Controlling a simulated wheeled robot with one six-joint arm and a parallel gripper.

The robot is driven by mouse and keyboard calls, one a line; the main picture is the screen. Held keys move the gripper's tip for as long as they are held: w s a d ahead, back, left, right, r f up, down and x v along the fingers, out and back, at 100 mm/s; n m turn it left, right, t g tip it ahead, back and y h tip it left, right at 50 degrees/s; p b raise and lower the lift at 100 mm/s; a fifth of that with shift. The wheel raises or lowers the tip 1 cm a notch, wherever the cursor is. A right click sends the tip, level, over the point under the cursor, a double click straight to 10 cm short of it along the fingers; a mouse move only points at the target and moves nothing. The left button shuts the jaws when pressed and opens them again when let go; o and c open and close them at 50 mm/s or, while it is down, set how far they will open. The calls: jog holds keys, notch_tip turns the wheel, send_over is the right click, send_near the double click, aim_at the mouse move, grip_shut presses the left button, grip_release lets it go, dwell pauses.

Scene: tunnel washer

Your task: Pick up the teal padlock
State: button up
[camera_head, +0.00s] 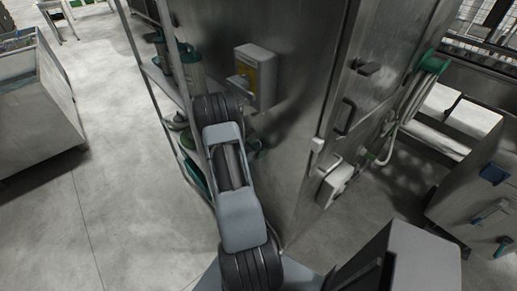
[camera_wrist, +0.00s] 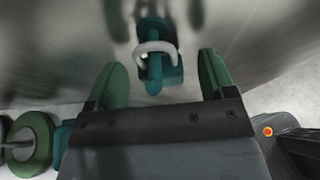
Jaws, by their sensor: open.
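The teal padlock (camera_wrist: 173,73) is in the wrist view, at the upper middle, close to a shiny metal surface. A pale curved loop (camera_wrist: 155,47) crosses it, and a teal upright part shows in front. I cannot tell how the loop and the padlock join. My gripper (camera_wrist: 161,63) is open, with one green-padded finger on each side of the padlock. Clear gaps show between both fingers and the padlock. In the head view I cannot make out the padlock or my fingers; my arm covers that area.
A tall steel cabinet (camera_head: 290,100) stands right beside my arm, with a yellow-labelled box (camera_head: 256,75) on it. A shelf rack with green containers (camera_head: 190,72) is left of it. A metal bin (camera_head: 40,100) stands at far left. Open floor (camera_head: 120,180) lies between.

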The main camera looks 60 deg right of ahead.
jog(key=c, duration=1)
jog(key=shift+c, duration=0.6)
jog(key=shift+r, duration=0.15)
